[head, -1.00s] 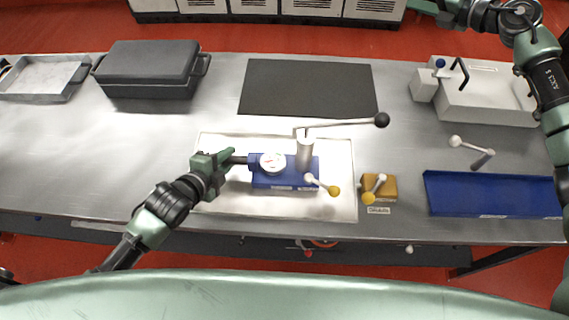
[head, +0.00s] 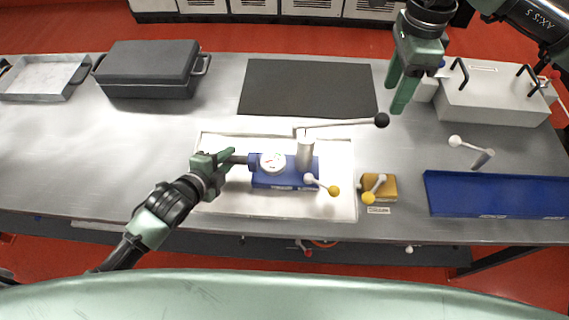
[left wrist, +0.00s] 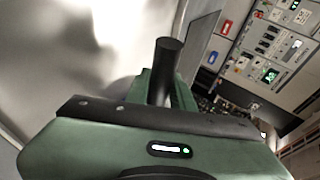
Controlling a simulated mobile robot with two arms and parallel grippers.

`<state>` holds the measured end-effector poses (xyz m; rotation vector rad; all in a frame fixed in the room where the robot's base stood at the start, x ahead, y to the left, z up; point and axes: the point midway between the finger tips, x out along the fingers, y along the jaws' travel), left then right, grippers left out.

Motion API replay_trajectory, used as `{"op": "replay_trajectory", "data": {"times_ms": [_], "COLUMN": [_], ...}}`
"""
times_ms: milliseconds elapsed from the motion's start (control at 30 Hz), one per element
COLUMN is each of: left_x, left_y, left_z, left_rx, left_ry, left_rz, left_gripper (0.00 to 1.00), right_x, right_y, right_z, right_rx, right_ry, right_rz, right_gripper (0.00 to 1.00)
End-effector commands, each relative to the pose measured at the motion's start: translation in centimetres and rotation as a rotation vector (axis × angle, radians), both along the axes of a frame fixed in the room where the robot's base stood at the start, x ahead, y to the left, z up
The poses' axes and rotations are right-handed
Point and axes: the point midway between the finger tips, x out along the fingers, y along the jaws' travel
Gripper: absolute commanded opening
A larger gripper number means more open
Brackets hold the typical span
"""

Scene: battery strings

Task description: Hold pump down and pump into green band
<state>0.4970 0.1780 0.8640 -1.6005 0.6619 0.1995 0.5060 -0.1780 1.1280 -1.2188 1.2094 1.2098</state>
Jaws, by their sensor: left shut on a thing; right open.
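The blue pump (head: 285,180) sits on a white tray (head: 335,207) at the middle of the table. It has a round white gauge (head: 273,162), an upright silver cylinder (head: 305,153) and a long silver lever (head: 345,123) ending in a black knob (head: 381,120). The gauge's needle and band are too small to read. My left gripper (head: 232,160) is shut on the pump's dark side bar (head: 239,160); this dark bar also shows in the left wrist view (left wrist: 166,70). My right gripper (head: 399,92) is open and empty, above and behind the black knob.
A black mat (head: 300,87), a lidded grey box (head: 150,70) and a white case (head: 490,100) lie further back.

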Motion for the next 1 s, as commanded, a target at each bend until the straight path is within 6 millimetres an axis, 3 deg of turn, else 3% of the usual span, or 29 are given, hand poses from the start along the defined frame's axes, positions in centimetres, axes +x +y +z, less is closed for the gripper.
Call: {"op": "replay_trajectory", "data": {"times_ms": [33, 500, 700, 1000], "left_x": [-0.7, -0.6, -0.6, -0.6], "left_y": [-0.1, -0.1, -0.1, -0.1], "left_z": [-1.2, -1.2, -1.2, -1.2], "left_rx": [0.005, 0.005, 0.005, 0.005], "left_ry": [0.028, 0.028, 0.028, 0.028], "left_rz": [-0.001, -0.001, -0.001, -0.001], "left_gripper": [0.0, 0.0, 0.0, 0.0], "right_x": [0.0, 0.0, 0.0, 0.0], "right_y": [0.0, 0.0, 0.1, 0.1], "right_z": [-0.6, -6.9, -8.2, -8.5], "right_rx": [0.0, 0.005, 0.006, 0.006], "right_ry": [0.002, 0.003, 0.001, 0.0], "right_rz": [-0.001, -0.003, -0.004, -0.004], "right_gripper": [0.51, 0.51, 0.51, 0.51]}}
